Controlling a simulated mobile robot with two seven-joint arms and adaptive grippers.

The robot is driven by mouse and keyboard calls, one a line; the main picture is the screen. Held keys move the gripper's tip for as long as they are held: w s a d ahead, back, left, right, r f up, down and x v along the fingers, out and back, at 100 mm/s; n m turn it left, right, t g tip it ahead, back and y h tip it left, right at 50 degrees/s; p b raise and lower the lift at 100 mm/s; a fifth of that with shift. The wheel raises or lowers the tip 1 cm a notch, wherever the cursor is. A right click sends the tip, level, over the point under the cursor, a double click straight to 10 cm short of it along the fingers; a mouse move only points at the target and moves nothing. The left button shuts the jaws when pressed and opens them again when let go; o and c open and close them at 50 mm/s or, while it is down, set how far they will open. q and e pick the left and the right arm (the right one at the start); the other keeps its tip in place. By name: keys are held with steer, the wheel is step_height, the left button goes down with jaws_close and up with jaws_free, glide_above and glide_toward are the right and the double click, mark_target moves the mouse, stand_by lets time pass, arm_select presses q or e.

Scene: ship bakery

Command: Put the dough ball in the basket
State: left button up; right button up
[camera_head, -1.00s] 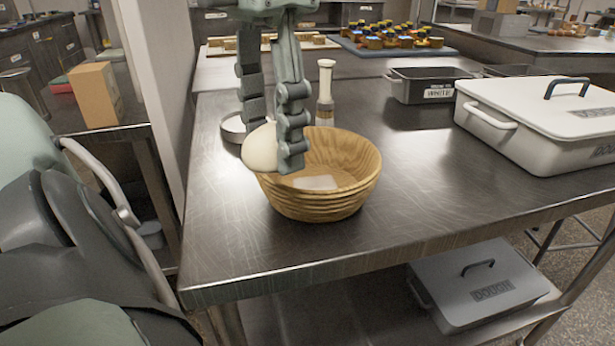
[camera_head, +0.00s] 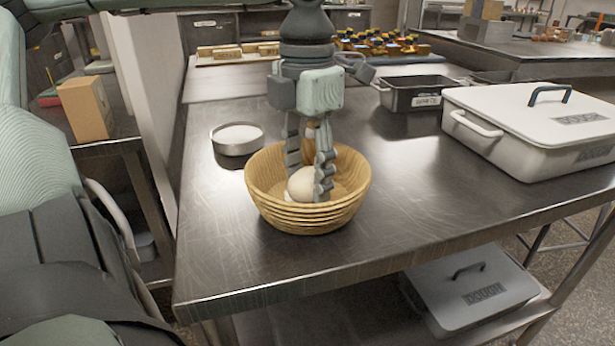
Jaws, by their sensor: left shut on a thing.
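The pale dough ball (camera_head: 302,184) is inside the round, ribbed wooden basket (camera_head: 268,207) on the metal table. My left gripper (camera_head: 308,188) points straight down into the basket, its fingers shut on the dough ball. The ball is low in the bowl; I cannot tell whether it touches the bottom. The fingers and the front rim hide part of the ball. My right gripper is not in view.
A round metal dish of white powder (camera_head: 238,137) stands behind left of the basket. A dark bin (camera_head: 400,96) and a white lidded box (camera_head: 535,150) stand right. The table (camera_head: 400,220) is clear in front and right. Another lidded dough box (camera_head: 475,296) sits below.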

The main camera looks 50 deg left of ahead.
arm_select(q)
steer(key=shift+f, duration=0.6)
steer(key=shift+f, duration=0.1)
